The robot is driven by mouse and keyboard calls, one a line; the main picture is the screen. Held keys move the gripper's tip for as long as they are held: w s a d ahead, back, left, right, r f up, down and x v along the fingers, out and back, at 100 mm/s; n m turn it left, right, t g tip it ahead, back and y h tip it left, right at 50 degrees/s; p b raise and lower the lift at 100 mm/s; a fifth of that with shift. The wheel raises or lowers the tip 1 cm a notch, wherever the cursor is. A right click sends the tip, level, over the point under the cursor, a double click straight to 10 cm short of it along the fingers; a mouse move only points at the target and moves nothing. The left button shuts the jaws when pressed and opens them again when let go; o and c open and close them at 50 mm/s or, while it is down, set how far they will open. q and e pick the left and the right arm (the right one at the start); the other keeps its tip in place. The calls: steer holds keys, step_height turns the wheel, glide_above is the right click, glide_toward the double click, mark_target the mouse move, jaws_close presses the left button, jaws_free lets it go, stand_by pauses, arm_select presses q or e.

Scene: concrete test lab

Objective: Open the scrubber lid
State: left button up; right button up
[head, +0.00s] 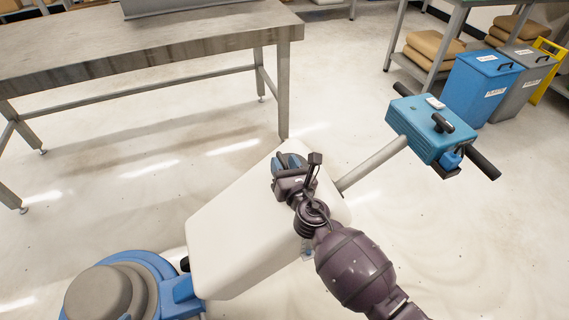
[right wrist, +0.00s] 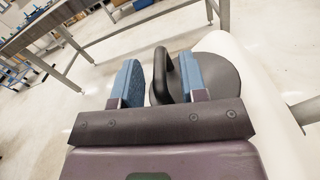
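The floor scrubber has a white tank (head: 235,235) in the head view, with a blue base and a grey motor cover at its lower left. Its round dark grey lid (right wrist: 226,75) lies on top of the white tank in the right wrist view. A black loop handle (right wrist: 161,72) stands up from the lid. My right gripper (head: 288,162) is over the upper end of the tank. In the right wrist view its blue fingers (right wrist: 160,80) are apart, with the handle between them, nearer the right finger. The lid is mostly hidden by my gripper in the head view. My left gripper is not in view.
The scrubber's pole rises to a teal control box (head: 420,125) with black grips at right. A metal table (head: 150,55) stands behind at left. Blue (head: 478,88) and grey (head: 520,85) bins and a shelf stand at upper right. The floor between is clear.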

jaws_close()
stand_by(0.3)
